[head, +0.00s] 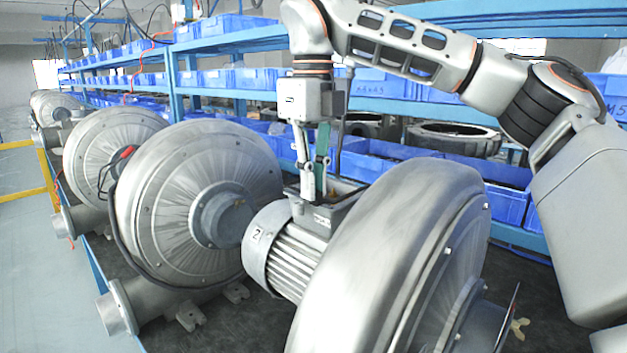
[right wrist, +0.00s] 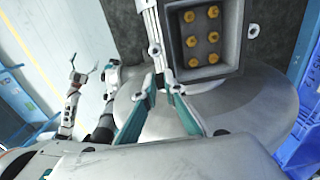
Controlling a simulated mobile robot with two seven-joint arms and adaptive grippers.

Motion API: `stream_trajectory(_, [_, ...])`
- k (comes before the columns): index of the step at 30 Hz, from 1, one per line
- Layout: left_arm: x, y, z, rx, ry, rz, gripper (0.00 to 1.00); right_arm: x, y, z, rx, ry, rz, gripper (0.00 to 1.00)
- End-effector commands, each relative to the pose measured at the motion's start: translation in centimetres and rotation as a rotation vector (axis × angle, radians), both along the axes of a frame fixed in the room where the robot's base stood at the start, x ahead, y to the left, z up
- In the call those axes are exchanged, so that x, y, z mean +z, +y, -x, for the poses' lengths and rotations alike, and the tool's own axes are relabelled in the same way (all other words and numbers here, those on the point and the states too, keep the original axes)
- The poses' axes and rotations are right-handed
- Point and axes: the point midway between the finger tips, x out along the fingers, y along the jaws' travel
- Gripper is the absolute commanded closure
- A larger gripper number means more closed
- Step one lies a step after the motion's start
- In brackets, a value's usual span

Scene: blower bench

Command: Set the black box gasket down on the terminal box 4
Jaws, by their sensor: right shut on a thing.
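My right gripper (head: 314,188) points down over the open terminal box (head: 345,192) on top of the nearest motor, its fingertips at or just above the rim. It is shut on the black box gasket; the gasket is thin and hard to make out between the fingers. In the right wrist view, the teal pads of my right gripper (right wrist: 164,88) close together at the near left corner of the terminal box (right wrist: 228,63). Several brass terminals show inside the box. I cannot read a number 4 on it. My left gripper (right wrist: 85,72) looks open and empty, far off.
The finned motor (head: 285,262) bears a "2" label. A large blower housing (head: 395,255) stands close on its right, and another (head: 190,180) on its left. Blue shelves with bins (head: 390,165) stand behind. Free room on the bench top (head: 225,325) is small.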

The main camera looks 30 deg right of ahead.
Motion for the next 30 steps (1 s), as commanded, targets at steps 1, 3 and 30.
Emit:
stream_trajectory(1, [0.0,0.0,0.0,0.0,0.0,0.0,0.1,-0.1,0.0,0.0,0.0,0.0,0.0,1.0])
stream_trajectory(3, [-0.1,0.0,0.0,0.0,0.0,0.0,0.1,-0.2,0.0,0.0,0.0,0.0,0.0,1.0])
stream_trajectory(30, [-0.3,-0.1,0.0,-0.001,0.0,0.002,0.1,-1.1,0.0,0.0,-0.001,0.0,0.0,1.0])
